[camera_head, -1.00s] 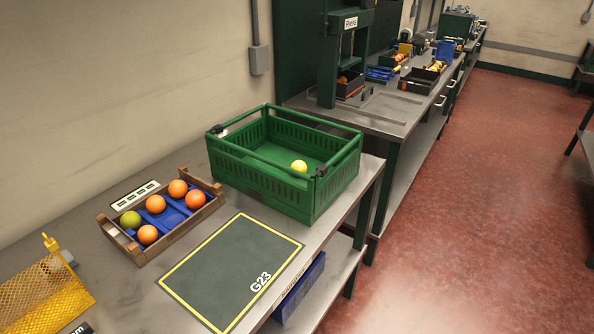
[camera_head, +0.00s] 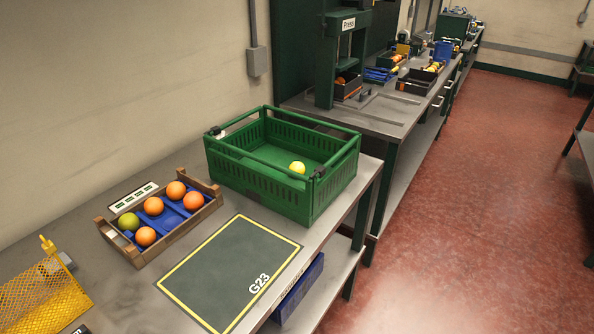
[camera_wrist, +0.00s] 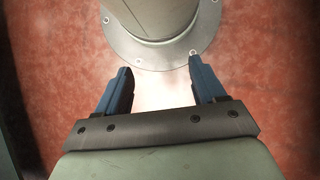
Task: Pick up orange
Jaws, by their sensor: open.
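Several oranges sit in a wooden tray (camera_head: 139,258) with a blue insert on the left of the table. One orange (camera_head: 176,190) is at the back, another (camera_head: 193,201) at the right, one (camera_head: 153,206) near the middle and one (camera_head: 145,236) at the front. A yellow-green fruit (camera_head: 129,221) lies at the tray's left. My gripper (camera_wrist: 160,75) shows only in the wrist view. Its two blue fingers are apart with nothing between them. It points down over the red floor and a round grey base, away from the fruit.
A green crate (camera_head: 262,187) stands right of the tray and holds one yellow fruit (camera_head: 298,167). A dark mat marked G23 (camera_head: 225,265) lies bare in front. A yellow mesh holder (camera_head: 45,295) stands at the left. A press (camera_head: 342,60) stands behind.

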